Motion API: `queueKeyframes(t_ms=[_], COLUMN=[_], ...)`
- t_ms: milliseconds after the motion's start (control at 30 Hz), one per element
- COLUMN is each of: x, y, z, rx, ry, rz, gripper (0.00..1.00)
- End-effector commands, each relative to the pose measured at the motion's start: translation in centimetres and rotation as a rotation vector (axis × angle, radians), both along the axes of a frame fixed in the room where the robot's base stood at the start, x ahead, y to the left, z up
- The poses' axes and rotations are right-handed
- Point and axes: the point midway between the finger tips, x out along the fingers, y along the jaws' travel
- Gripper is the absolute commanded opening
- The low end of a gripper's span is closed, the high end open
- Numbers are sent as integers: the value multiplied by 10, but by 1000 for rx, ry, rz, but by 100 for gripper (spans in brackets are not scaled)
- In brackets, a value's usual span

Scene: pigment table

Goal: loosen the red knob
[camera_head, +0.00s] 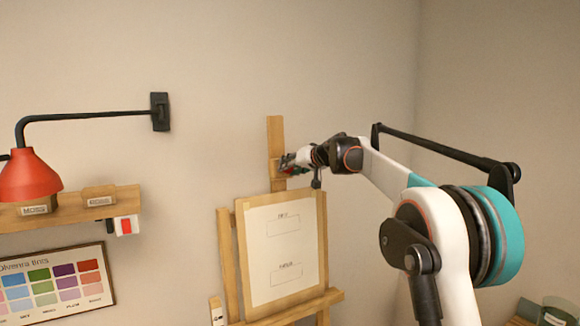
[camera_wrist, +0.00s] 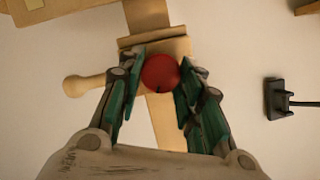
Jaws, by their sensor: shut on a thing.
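The red knob (camera_wrist: 160,73) is a round disc on the wooden upright of the easel. In the wrist view it sits between the two green-padded fingers of my gripper (camera_wrist: 158,84), which are shut on its sides. A small dark mark shows at the knob's lower edge. In the head view my gripper (camera_head: 287,163) is at the easel's upright (camera_head: 276,135), above the board, and the knob is mostly hidden by the fingers there.
The easel (camera_head: 229,255) holds a white sheet (camera_head: 283,250) on a board below my gripper. A red lamp (camera_head: 30,175) hangs at the left over a wooden shelf (camera_head: 70,208). A colour chart (camera_head: 55,285) is on the wall below. The wall around the upright is clear.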

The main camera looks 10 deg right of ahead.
Motion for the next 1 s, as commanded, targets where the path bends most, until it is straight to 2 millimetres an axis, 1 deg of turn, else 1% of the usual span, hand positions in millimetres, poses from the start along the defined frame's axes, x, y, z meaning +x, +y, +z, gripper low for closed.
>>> queueKeyframes(t_ms=[700,1000], x=[1,1], y=[-5,-5], z=[-4,-6], rx=[646,879], ry=[207,284], rz=[-73,-99], gripper=[10,10])
